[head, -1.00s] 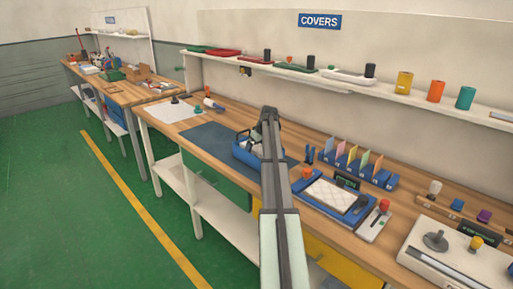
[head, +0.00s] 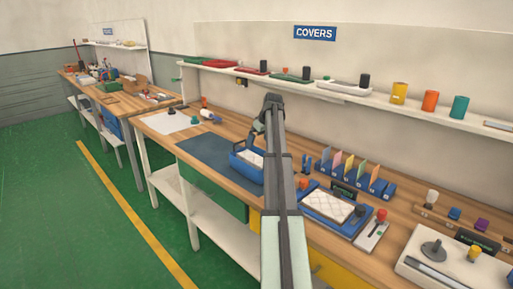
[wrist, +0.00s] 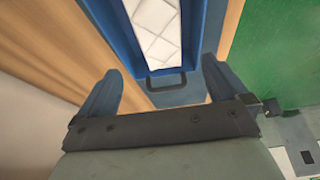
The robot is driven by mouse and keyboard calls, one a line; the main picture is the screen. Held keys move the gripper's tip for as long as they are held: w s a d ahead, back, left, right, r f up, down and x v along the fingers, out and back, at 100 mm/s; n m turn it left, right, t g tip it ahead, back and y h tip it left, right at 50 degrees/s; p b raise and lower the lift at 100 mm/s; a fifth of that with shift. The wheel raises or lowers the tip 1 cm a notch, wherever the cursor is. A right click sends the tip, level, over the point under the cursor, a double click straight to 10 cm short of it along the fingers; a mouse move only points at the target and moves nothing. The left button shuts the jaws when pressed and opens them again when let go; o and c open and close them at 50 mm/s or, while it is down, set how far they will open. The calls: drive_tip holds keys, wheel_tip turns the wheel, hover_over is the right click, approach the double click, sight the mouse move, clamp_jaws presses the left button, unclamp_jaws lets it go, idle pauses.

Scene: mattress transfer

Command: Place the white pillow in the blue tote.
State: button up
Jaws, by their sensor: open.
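In the wrist view the pillow (wrist: 155,30) shows between the blue walls of the tote (wrist: 122,40), with the tote's handle at the near end. My gripper (wrist: 162,82) is open and empty, its two fingers apart on either side of that handle in the picture. In the head view my gripper (head: 257,128) is above the tote, with its fingertips hard to make out.
A similar white quilted pad (head: 327,206) lies on a blue tray (head: 345,228) to the right. A blue rack with coloured cards (head: 358,178) stands behind it. A shelf (head: 330,88) with several covers and cylinders runs above.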

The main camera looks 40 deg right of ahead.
drive_tip(key=shift+v, duration=0.75)
